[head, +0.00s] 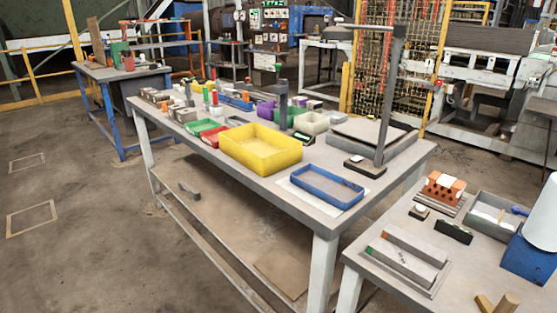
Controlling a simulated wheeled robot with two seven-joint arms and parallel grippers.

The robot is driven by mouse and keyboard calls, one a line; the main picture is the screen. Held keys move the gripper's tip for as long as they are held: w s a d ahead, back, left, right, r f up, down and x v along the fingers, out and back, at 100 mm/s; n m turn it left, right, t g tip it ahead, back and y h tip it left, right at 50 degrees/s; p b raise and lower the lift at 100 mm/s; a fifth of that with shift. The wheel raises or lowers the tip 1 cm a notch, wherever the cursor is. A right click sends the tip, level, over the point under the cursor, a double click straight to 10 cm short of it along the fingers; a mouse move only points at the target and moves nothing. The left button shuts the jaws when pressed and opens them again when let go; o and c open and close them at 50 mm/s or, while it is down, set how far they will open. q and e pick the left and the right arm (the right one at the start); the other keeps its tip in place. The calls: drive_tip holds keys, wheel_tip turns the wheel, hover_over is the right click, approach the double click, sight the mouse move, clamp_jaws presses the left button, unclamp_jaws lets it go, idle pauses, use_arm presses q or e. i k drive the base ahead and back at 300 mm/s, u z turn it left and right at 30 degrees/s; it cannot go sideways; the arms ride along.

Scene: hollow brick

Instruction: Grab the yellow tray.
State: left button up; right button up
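The yellow tray (261,158) is a rectangular, open-topped box and looks empty. It sits on the grey top of a long workbench (310,206), near the front edge, in the middle of the head view. Neither of my grippers shows in this view. Nothing is touching the tray from above, and its front side is in full view.
A blue tray (327,187) stands right of the yellow one, with a dark lamp stand (389,100) behind it. Green (206,126) and red (211,137) trays sit close on its left. Another table (395,285) stands front right. Concrete floor (90,225) is open at left.

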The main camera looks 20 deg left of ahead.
sight(259, 147)
drive_tip(key=u, duration=0.25)
drive_tip(key=k, duration=0.45)
drive_tip(key=u, duration=1.6)
drive_tip(key=i, duration=1.1)
drive_tip(key=z, duration=0.05)
